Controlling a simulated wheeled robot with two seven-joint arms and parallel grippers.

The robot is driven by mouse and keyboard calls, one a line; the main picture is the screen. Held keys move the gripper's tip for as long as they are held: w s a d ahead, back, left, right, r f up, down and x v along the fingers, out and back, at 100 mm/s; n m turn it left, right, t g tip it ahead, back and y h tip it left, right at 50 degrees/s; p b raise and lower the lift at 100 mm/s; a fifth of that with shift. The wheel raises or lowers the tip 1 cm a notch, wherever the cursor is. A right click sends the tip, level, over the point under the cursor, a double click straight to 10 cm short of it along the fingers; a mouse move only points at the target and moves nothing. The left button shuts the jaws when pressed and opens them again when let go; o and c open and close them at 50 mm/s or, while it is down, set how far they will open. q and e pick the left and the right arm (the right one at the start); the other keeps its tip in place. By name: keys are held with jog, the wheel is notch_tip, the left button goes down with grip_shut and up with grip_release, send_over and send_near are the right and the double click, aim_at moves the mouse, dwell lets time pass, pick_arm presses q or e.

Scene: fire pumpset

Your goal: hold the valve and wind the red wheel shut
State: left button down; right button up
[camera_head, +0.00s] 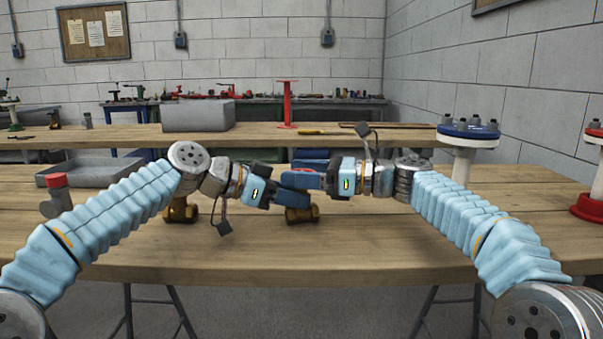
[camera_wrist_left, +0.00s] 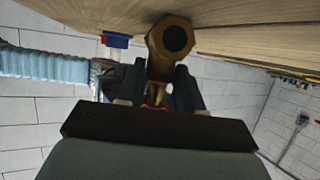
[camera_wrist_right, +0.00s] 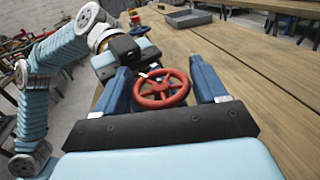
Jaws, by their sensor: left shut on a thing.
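The brass valve (camera_head: 301,214) is near the middle of the front table. My left gripper (camera_head: 286,197) is shut on it from the left; in the left wrist view the round open end of the valve (camera_wrist_left: 174,40) shows between the dark fingers. The red wheel (camera_wrist_right: 161,89) shows whole in the right wrist view, on top of the valve; the grippers mostly hide it in the head view. My right gripper (camera_wrist_right: 165,85) is open, with one blue finger on each side of the wheel. A gap shows between the right-hand finger and the rim.
Another brass fitting (camera_head: 180,211) stands behind my left arm. A grey tray (camera_head: 92,171) and a red-capped grey pipe piece (camera_head: 57,195) are at the left. A blue flanged post (camera_head: 468,136) stands at the right. The table's front middle is clear.

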jog(key=c, duration=0.7)
jog(key=shift+o, duration=0.2)
jog(key=shift+r+m+t+h, duration=0.15)
jog(key=shift+m+t+h, duration=0.15)
jog(key=shift+m+t, duration=0.7)
jog(key=shift+m+t+h, duration=0.6)
jog(key=shift+t, duration=0.7)
jog(key=o, duration=0.8)
jog(key=shift+d, duration=0.1)
jog(key=v, duration=1.2)
jog(key=shift+s, duration=0.1)
